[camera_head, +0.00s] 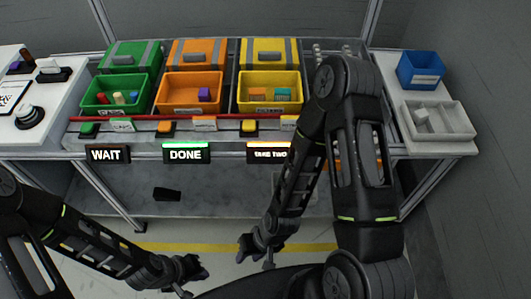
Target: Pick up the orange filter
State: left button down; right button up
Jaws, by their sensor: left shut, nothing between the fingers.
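The yellow bin (268,104) stands on the bench and holds small blocks. One block is orange (257,94) and one is teal (283,92); they are too small to tell which is a filter. The orange bin (188,100) holds a small purple block (204,95). The green bin (112,104) holds small red, yellow and teal pieces. My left gripper (184,273) is low in front of the bench, shut and empty, far from the bins. My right gripper (258,252) hangs low in front of the bench, away from the bins; its finger opening is unclear.
Signs WAIT (107,154), DONE (186,153) and TAKE TWO (270,154) hang on the bench front. A blue bin (420,71) and a grey tray (437,127) stand on the right side table. A red bar (170,118) runs before the bins. My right arm covers the bench's right part.

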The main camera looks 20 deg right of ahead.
aim_at(254, 95)
jog(key=z, duration=1.6)
jog(key=k+j+z, duration=0.2)
jog(key=j, duration=0.2)
jog(key=k+j+z, duration=0.15)
jog(key=j, duration=0.25)
